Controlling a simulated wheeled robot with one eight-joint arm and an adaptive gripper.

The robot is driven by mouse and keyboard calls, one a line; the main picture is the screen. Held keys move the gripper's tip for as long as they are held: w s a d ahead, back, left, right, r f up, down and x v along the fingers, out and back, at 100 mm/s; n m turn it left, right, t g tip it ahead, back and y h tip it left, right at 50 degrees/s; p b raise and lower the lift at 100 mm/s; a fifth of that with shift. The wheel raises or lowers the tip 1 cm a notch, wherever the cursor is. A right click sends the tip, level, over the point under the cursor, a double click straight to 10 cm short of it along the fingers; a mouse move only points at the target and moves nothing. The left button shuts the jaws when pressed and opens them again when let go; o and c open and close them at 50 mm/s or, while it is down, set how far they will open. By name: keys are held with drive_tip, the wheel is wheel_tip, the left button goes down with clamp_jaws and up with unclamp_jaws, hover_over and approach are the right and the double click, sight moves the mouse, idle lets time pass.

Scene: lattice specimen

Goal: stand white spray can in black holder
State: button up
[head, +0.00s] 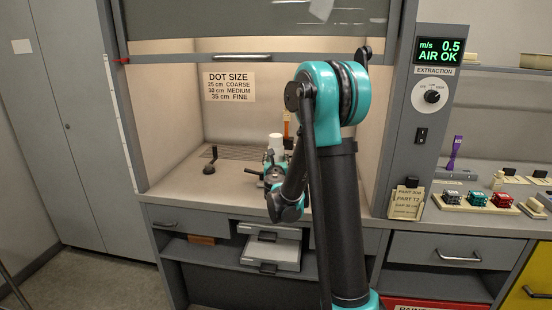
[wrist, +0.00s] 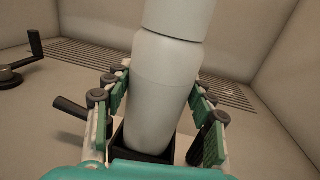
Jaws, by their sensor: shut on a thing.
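The white spray can (wrist: 165,85) is between the green-padded fingers of my gripper (wrist: 160,105), which is shut on its body. Its top (head: 276,141) shows above my gripper (head: 274,172) in the head view, looking about upright. The black holder (wrist: 122,162) is a square-walled box around the can's lower end in the wrist view. The can's base is hidden, so I cannot tell whether it rests on the holder's floor. In the head view the holder is hidden behind my gripper and arm.
A black crank-like stand (head: 209,162) is on the hood floor to the left, also in the wrist view (wrist: 18,72). An orange-brown upright thing (head: 286,125) stands behind the can. The raised sash (head: 240,58) hangs above. A slotted grille (wrist: 240,95) runs along the back.

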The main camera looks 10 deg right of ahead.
sight(276, 160)
drive_tip(key=o, duration=1.3)
drive_tip(key=shift+c, duration=0.2)
drive_tip(key=shift+o, duration=0.4)
drive_tip(key=o, duration=0.4)
drive_tip(key=shift+s, duration=0.1)
drive_tip(key=shift+s+a, duration=0.2)
drive_tip(key=shift+s, duration=1)
drive_tip(key=shift+s+a, duration=0.2)
drive_tip(key=shift+s, duration=0.95)
drive_tip(key=shift+s, duration=0.1)
drive_tip(key=s+a, duration=0.2)
drive_tip(key=s, duration=0.9)
drive_tip(key=shift+s, duration=0.35)
